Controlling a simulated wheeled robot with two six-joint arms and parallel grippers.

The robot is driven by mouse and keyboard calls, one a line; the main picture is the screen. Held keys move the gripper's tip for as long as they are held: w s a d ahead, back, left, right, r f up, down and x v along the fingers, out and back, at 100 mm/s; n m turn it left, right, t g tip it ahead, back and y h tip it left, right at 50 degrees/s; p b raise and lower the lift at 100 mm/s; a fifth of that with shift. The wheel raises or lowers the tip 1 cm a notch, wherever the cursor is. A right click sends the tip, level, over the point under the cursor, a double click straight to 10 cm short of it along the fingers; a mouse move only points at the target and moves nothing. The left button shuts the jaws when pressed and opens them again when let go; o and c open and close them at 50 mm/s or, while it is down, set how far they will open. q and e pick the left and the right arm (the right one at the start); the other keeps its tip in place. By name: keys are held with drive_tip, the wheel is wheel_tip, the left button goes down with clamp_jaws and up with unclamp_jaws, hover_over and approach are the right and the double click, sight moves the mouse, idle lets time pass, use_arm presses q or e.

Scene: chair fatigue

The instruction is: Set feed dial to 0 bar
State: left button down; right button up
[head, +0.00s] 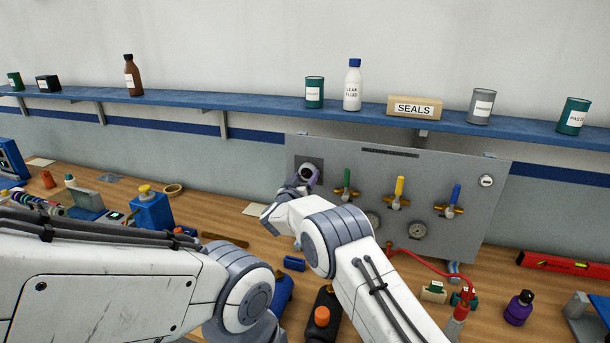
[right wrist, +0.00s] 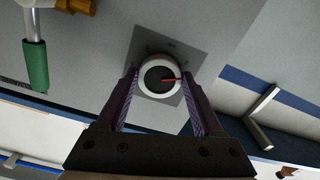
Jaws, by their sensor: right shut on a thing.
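The feed dial (right wrist: 159,76) is a round knob with a white rim, a dark face and a red pointer, on a dark square plate (right wrist: 176,50) of the grey panel. In the head view the dial (head: 309,172) is at the panel's upper left, partly covered by my right gripper (head: 306,180). In the right wrist view my right gripper (right wrist: 160,88) has its two purple-padded fingers on either side of the dial, shut on it. The red pointer points right in that view. The scale marks are too small to read. My left gripper is not in view.
The grey panel (head: 470,215) also carries green (head: 347,180), yellow (head: 399,188) and blue (head: 455,196) handled valves, with gauges (head: 417,230) below. A red hose (head: 430,262) runs from the panel's bottom. A blue shelf (head: 260,102) with bottles and tins runs above. The bench is cluttered.

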drive_tip(key=shift+f+n+p, duration=0.15)
drive_tip(key=shift+n+p, duration=0.3)
drive_tip(key=shift+n, duration=1.35)
drive_tip(key=o, duration=1.4)
drive_tip(key=shift+s, duration=0.15)
drive_tip(key=b+v, duration=0.4)
drive_tip(key=v, duration=0.6)
drive_tip(key=shift+s, duration=0.15)
